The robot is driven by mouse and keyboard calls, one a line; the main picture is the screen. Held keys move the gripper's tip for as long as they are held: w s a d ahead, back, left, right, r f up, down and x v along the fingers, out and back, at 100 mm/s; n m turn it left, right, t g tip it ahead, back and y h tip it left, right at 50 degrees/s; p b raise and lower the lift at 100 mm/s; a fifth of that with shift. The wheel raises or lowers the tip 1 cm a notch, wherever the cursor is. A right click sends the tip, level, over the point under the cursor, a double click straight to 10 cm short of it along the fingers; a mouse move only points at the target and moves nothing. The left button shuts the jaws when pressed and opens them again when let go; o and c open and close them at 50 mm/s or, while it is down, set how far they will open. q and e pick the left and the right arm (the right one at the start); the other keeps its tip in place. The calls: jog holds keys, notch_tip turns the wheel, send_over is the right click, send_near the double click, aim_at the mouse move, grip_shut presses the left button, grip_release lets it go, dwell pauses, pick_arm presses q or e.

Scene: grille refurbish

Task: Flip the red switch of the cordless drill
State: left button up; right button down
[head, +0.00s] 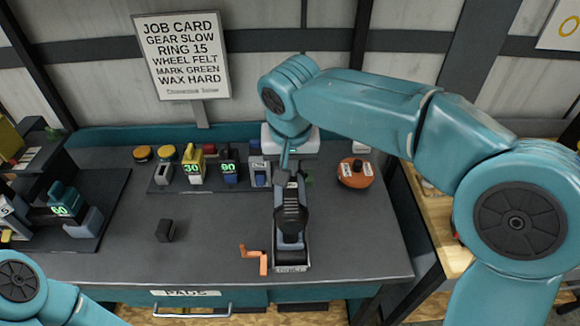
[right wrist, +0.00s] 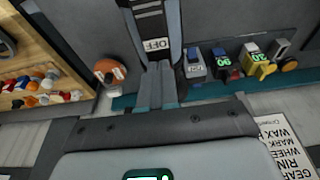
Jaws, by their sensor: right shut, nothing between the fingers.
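A dark grey and blue tool, which looks like the cordless drill (head: 292,212), lies lengthwise in a holder on the workbench. It also shows at the top of the right wrist view (right wrist: 149,15), with a white OFF label (right wrist: 156,44) near its end. I cannot make out a red switch in either view. My right gripper (head: 285,163) points down at the far end of the drill. Its fingers (right wrist: 158,88) are together and empty, close to the OFF label; I cannot tell whether they touch the tool. My left gripper is out of view.
A round orange object (head: 355,173) sits to the right. Drill-like blocks marked 30 (head: 193,168) and 90 (head: 229,168) stand behind left.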

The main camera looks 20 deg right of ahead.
jog(key=shift+w, duration=0.15)
jog(key=shift+s, duration=0.4)
dwell(0.4)
jog(key=p+v, duration=0.5)
jog(key=v, duration=0.4)
jog(key=shift+p, duration=0.4)
jog(key=shift+s+a, duration=0.1)
jog(key=shift+s, duration=0.05)
